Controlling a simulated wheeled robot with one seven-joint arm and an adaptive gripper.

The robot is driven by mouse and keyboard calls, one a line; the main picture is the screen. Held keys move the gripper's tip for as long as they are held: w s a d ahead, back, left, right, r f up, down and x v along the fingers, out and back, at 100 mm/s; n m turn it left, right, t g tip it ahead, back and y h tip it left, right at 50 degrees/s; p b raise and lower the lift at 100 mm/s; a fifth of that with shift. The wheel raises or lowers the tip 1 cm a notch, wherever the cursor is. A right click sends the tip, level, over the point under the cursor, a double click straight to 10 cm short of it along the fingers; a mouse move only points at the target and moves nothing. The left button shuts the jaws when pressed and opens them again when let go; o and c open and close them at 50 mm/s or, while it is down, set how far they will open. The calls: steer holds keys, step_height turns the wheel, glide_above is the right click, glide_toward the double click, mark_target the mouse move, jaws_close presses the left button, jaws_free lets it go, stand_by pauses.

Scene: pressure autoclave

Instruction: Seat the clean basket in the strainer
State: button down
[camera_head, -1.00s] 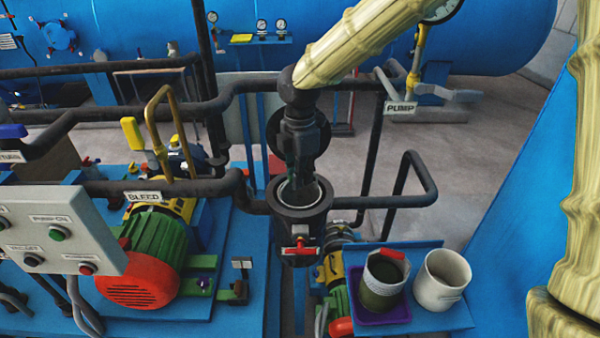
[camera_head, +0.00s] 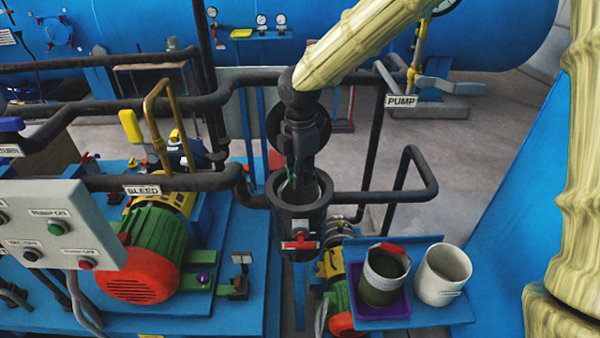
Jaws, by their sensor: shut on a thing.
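The strainer (camera_head: 298,222) is a dark upright pot in the middle, with a red-handled fitting on its front. Its round dark lid (camera_head: 279,128) stands open behind the mouth. My gripper (camera_head: 300,186) points down into the mouth and is shut on the clean basket. Of that basket only a thin pale edge (camera_head: 322,186) shows inside the strainer; its handle and body are hidden by my fingers and the strainer wall. I cannot tell whether it rests on the bottom. A used-looking dark green basket (camera_head: 381,282) with a red handle stands in a purple tray (camera_head: 359,312).
A white bucket (camera_head: 442,275) stands beside the tray on a blue shelf (camera_head: 432,316). Dark pipes (camera_head: 385,196) run on both sides of the strainer. A green-and-red pump motor (camera_head: 150,255) and a grey control box (camera_head: 60,232) are at left.

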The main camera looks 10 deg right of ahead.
steer(key=shift+f+b, duration=0.4)
steer(key=shift+f, duration=0.9)
steer(key=c, duration=1.4)
jaws_free()
step_height(320, 180, up, 12)
steer(key=shift+r, duration=0.1)
